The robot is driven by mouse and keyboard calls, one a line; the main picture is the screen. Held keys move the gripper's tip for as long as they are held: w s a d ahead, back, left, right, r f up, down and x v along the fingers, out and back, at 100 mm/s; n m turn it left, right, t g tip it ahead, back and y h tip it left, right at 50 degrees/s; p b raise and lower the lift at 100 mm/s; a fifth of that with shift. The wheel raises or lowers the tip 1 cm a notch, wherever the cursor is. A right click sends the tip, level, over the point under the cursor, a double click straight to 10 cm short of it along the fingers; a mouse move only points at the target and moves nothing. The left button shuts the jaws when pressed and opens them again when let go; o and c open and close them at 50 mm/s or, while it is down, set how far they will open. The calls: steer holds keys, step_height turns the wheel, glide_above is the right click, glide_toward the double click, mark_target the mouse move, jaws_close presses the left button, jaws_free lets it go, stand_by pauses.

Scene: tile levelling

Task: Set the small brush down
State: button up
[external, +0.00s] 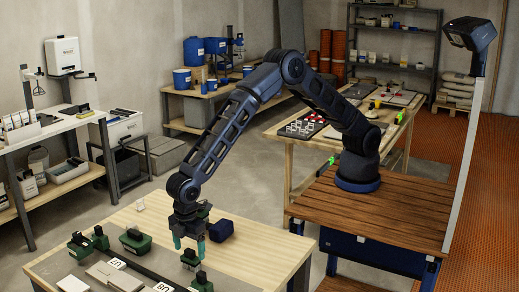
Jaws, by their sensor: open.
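My gripper (188,247), with teal fingertips, is open and points down low over the front light-wood table (262,250). A small green block with a dark top (190,259) is just below the fingertips; I cannot tell whether they touch it. I cannot pick out the small brush with certainty at this size. A dark blue rounded item (221,230) lies on the table just right of my gripper, apart from it.
Several green pieces with black tops stand around, including one at left (135,241) and one at front (202,281). Grey tiles (102,271) and a dark bar (150,272) lie at front left. The table's right side is clear.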

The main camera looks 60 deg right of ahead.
mark_target(190, 250)
step_height(190, 250, up, 8)
steer(key=shift+r, duration=0.15)
stand_by(0.3)
